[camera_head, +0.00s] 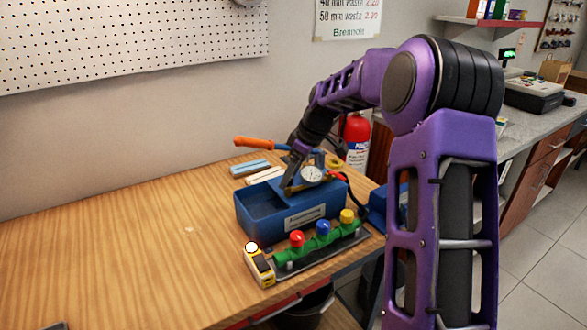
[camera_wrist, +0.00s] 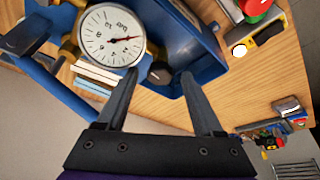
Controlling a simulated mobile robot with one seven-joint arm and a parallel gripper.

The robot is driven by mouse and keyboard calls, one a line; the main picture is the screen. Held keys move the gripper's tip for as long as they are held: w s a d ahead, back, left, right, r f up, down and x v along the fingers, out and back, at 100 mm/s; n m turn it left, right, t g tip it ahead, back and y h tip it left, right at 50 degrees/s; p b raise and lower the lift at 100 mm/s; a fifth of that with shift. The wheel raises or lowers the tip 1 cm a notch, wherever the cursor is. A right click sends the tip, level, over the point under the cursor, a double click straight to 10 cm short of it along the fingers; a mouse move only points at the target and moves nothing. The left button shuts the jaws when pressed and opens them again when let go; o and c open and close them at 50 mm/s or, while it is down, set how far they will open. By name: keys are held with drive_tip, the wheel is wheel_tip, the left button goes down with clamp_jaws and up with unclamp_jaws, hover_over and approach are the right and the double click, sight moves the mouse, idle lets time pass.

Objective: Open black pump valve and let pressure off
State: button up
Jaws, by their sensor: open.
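The test pump is a blue open tank (camera_head: 262,218) on the wooden bench, with an orange-handled lever (camera_head: 255,142) reaching left. Its white round gauge (camera_head: 313,174) also shows in the wrist view (camera_wrist: 108,42), with its red needle toward the right of the picture. In the wrist view a black knob (camera_wrist: 160,73), which looks like the pump valve, sits beside the gauge and brass fitting. My gripper (camera_wrist: 161,78) is open, its two fingers on either side of the knob. I cannot tell whether they touch it. In the head view my gripper reaches down over the tank and hides the knob.
In front of the tank is a green manifold with red (camera_head: 297,239), blue (camera_head: 323,228) and yellow (camera_head: 348,216) caps, beside a yellow-black tool (camera_head: 259,265). A red extinguisher (camera_head: 356,140) stands behind. The bench's left side is mostly clear.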

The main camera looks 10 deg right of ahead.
drive_tip(key=v, duration=1.7)
drive_tip(key=shift+r, duration=0.2)
